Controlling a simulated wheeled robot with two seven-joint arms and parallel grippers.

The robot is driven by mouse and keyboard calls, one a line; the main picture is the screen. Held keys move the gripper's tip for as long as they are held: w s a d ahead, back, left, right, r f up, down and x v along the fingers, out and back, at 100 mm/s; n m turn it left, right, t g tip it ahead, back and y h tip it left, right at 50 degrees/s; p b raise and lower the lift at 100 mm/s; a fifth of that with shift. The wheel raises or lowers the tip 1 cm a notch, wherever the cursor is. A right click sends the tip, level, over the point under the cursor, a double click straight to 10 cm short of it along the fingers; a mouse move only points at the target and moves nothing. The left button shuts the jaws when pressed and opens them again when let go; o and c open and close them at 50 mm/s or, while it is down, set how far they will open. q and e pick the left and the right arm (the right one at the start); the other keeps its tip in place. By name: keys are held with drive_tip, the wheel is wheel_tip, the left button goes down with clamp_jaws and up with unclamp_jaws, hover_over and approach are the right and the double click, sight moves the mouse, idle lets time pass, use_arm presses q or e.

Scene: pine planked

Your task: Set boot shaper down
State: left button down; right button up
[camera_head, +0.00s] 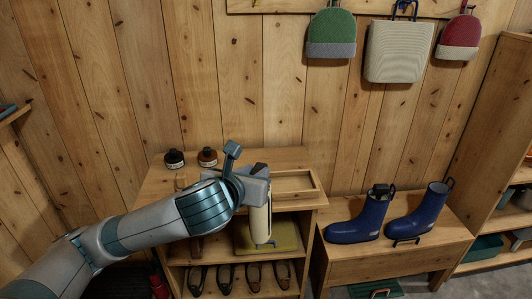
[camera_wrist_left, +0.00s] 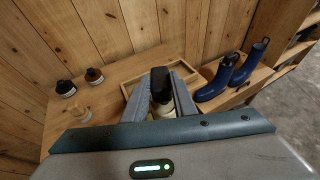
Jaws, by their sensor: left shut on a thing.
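My left gripper (camera_head: 258,186) is shut on a boot shaper (camera_head: 259,222), a cream, upright piece with a dark top. It hangs in front of the cabinet's top edge, its lower part overlapping the olive cushion on the shelf behind. In the left wrist view the shaper's black top (camera_wrist_left: 161,79) shows between the gripper's two fingers (camera_wrist_left: 163,98). A shallow wooden tray (camera_head: 294,197) lies on the cabinet top (camera_head: 165,185) just behind the shaper. The gripper and arm hide part of the tray and cabinet top. My right gripper is not in view.
Two dark jars (camera_head: 174,160) and a small wooden item stand at the cabinet top's left. Shoes (camera_head: 225,278) fill a lower shelf.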

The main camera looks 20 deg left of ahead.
use_arm(q)
drive_tip(key=s+f, duration=0.4)
drive_tip(key=f, duration=0.3)
drive_tip(key=s+f, duration=0.4)
drive_tip(key=f, duration=0.4)
drive_tip(key=shift+a, duration=0.35)
drive_tip(key=shift+w, duration=0.1)
